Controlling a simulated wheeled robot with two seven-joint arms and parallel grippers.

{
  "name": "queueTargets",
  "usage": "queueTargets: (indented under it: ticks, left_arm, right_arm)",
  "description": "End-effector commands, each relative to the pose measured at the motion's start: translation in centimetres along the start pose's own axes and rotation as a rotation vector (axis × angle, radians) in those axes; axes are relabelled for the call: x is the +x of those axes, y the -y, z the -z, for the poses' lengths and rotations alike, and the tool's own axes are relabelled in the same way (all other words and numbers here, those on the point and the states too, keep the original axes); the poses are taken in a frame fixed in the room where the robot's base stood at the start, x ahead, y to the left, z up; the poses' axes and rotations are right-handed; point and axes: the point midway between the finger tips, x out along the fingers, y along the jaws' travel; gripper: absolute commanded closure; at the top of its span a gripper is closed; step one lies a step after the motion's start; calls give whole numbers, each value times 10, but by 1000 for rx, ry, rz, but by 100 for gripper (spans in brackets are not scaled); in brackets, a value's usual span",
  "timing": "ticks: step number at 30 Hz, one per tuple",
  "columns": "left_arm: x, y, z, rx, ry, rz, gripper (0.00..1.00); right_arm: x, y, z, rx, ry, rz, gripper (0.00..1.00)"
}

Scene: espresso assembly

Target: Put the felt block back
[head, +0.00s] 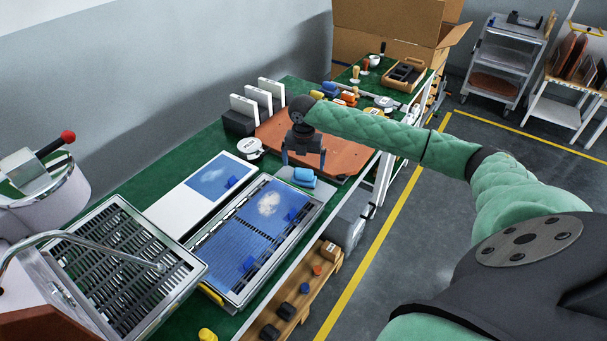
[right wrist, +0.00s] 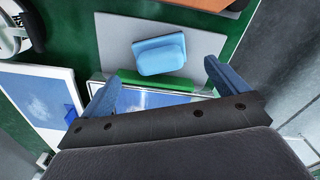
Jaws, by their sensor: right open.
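The felt block, which I take to be the light blue block (head: 304,177), lies near the front edge of the green bench. In the right wrist view the block (right wrist: 160,55) rests on a grey plate (right wrist: 112,28) and has a narrower raised part on top. My right gripper (head: 304,160) is open, with blue fingers pointing down, above and close to the block. In the right wrist view the gripper (right wrist: 165,72) has its fingers spread wide, with the block ahead between them and nothing held. My left gripper is not in view.
A tray with blue panels (head: 234,268) and a white board (head: 178,212) lie nearer on the bench. A brown-orange mat (head: 345,157) lies beyond the block, with white upright boards (head: 270,90) behind it. A slotted metal grate (head: 100,250) stands at the left. Cardboard boxes are at the back.

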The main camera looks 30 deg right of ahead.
Motion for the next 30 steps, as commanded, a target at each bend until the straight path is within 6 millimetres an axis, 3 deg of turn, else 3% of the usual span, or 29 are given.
queueTargets:
  ticks: [6,12,30]
  left_arm:
    - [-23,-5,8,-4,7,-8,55]
    - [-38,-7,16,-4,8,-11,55]
    - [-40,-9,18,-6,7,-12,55]
  right_arm:
    - [-35,0,-1,1,1,-1,2]
    - [-53,0,0,0,0,0,2]
    - [-56,0,0,1,-1,0,2]
